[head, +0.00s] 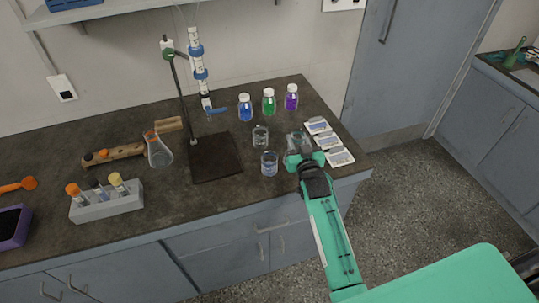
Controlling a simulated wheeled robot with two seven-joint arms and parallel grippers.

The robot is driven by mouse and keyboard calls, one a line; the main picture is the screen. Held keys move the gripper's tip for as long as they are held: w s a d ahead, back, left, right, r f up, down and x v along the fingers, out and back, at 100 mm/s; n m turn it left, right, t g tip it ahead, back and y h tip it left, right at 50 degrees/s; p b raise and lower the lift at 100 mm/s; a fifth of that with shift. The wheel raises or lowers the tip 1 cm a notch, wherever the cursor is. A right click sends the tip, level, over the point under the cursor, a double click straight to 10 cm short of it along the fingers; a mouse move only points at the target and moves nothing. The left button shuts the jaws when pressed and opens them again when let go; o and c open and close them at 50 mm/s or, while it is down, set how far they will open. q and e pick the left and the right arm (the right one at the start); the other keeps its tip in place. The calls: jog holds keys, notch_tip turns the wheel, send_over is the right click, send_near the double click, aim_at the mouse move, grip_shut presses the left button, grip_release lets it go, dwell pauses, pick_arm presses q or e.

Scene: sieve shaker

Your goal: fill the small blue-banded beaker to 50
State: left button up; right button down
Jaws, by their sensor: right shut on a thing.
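My right gripper (304,158) is shut on a clear glass beaker (296,142) at the right part of the dark bench, left of the white cards. The gripper hides part of this beaker. A second small glass beaker (261,136) stands on the bench to the left. A third glass beaker (269,164), with a bluish look, stands nearer the front edge, just left of the gripper. The bands and marks on the beakers are too small to read, so I cannot tell which is the blue-banded one. My left gripper is not in view.
Capped bottles, blue (245,108), green (268,102) and purple (291,98), stand behind the beakers. White cards (329,141) lie at right. A burette stand (215,158), a conical flask (158,151) and a grey tube rack (107,204) occupy the left side.

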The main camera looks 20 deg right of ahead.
jog(key=shift+s+a, duration=0.2)
jog(key=shift+s, duration=0.3)
jog(key=shift+s+a+r+n+y, duration=0.35)
jog(key=shift+s+a+r, duration=0.9)
jog(key=shift+s, duration=2.9)
jog(key=shift+s+a+r+n+y, duration=0.3)
jog(key=shift+s+a+r, duration=0.9)
jog(key=shift+s, duration=2.95)
jog(key=shift+m+h, duration=0.65)
jog(key=w+d+f, duration=0.1)
jog(key=w, duration=0.5)
jog(key=w+d+f, duration=0.2)
jog(key=w, duration=0.3)
jog(key=w+d+f+b, duration=0.1)
jog(key=w+d, duration=0.1)
jog(key=w, duration=0.4)
jog(key=shift+w+d+f, duration=0.15)
jog(key=shift+w+f, duration=0.2)
jog(key=shift+f, duration=0.05)
